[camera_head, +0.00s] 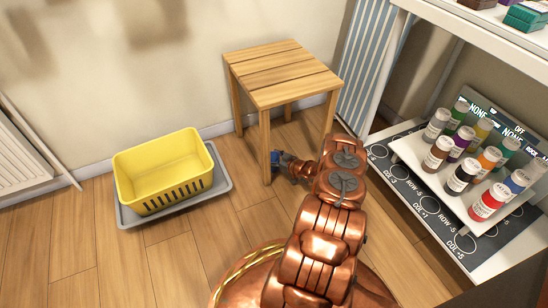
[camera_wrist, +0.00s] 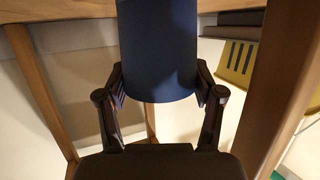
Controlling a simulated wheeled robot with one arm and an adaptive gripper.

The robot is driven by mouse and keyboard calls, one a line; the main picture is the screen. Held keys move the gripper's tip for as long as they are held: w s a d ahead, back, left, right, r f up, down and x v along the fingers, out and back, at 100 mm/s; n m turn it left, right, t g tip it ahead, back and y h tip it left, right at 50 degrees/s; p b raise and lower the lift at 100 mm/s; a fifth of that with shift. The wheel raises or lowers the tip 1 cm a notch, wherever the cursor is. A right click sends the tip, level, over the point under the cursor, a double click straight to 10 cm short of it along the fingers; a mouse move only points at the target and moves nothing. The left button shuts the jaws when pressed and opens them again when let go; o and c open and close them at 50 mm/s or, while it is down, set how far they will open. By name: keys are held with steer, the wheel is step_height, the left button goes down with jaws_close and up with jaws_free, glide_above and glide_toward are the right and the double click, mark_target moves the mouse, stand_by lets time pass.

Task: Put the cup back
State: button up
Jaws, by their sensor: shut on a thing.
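My gripper (camera_head: 284,161) is at the near right side of the wooden stool, below its seat and beside a front leg. It is shut on a dark blue cup (camera_wrist: 157,50), which fills the space between the two fingers (camera_wrist: 160,95) in the wrist view. In the head view only a small blue part of the cup (camera_head: 275,157) shows, close to the stool leg. I cannot tell whether the cup touches the leg. The cup's far end is out of the wrist view.
The wooden stool (camera_head: 280,69) has a bare top. A yellow basket (camera_head: 165,172) stands on a grey tray (camera_head: 222,180) to the left. At right, a white shelf holds several bottles (camera_head: 462,175) on a stepped rack, above a dark marked board (camera_head: 420,200). Floor between basket and stool is clear.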

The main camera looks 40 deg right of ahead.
steer(key=o, duration=1)
steer(key=shift+c, duration=0.2)
steer(key=shift+r, duration=0.1)
steer(key=p+v, duration=0.4)
steer(key=v, duration=0.8)
steer(key=shift+w, duration=0.1)
